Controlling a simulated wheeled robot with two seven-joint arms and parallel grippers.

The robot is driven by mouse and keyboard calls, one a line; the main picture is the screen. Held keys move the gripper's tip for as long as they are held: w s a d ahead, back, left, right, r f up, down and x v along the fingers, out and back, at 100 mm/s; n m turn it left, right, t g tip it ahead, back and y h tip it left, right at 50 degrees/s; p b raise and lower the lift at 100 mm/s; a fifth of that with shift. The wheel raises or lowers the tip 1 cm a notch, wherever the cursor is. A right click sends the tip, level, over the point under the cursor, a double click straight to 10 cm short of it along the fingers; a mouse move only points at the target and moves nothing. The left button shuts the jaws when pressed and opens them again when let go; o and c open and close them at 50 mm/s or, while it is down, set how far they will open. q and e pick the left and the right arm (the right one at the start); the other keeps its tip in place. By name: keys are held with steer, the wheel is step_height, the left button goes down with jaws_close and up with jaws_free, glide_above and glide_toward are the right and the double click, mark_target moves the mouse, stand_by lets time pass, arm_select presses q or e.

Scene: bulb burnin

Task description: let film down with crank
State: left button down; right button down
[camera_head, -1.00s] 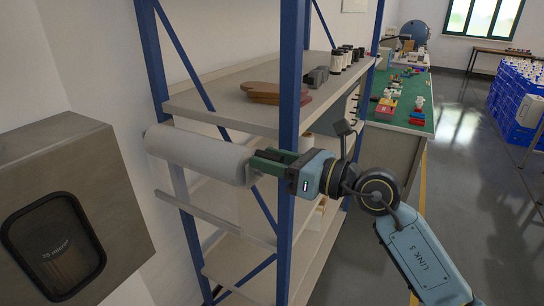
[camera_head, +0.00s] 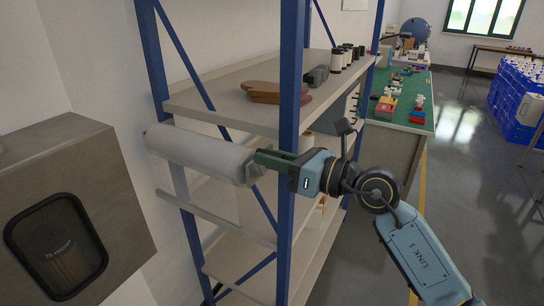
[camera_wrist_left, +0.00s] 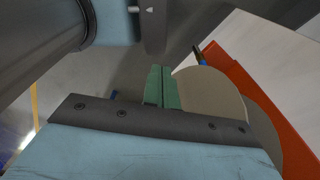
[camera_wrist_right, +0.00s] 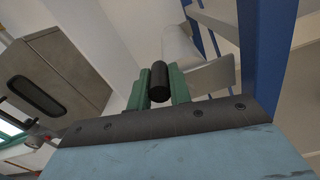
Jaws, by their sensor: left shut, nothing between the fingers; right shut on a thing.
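A pale film roll (camera_head: 200,153) lies across the front of the blue rack in the head view, with a film sheet (camera_head: 205,186) hanging below it to a bar (camera_head: 213,219). In the right wrist view, the roll (camera_wrist_right: 176,42) is beyond my fingers. The crank's dark round handle (camera_wrist_right: 158,82) is between the green fingers of my right gripper (camera_wrist_right: 159,92), which is shut on it. In the head view my right gripper (camera_head: 270,159) is at the roll's right end and hides most of the crank. My left gripper (camera_wrist_left: 161,85) is shut and empty in its wrist view.
The blue rack post (camera_head: 290,150) stands right behind my right gripper. A grey box with a dark window (camera_head: 57,243) is at left. Brown boards (camera_head: 270,93) lie on the upper shelf. A beige disc (camera_wrist_left: 205,95) and orange surface (camera_wrist_left: 262,105) are near my left gripper.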

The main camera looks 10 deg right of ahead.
steer(key=shift+w+d+r+m+p, duration=0.1)
steer(key=shift+w+d+m+p, duration=0.35)
steer(key=shift+m+p, duration=0.7)
steer(key=shift+w+d+r+m+p, duration=0.1)
steer(key=shift+w+d+m+p, duration=0.35)
steer(key=shift+m+p, duration=0.7)
steer(key=shift+w+d+r+m+p, duration=0.1)
steer(key=shift+w+d+m+p, duration=0.15)
steer(key=shift+w+m+p, duration=0.6)
steer(key=shift+s+f+p, duration=0.1)
steer(key=shift+s+p, duration=0.1)
steer(key=shift+p, duration=0.3)
steer(key=c, duration=1.3)
jaws_free()
steer(key=b+v, duration=0.4)
steer(key=v, duration=0.9)
steer(key=shift+s+d, duration=0.2)
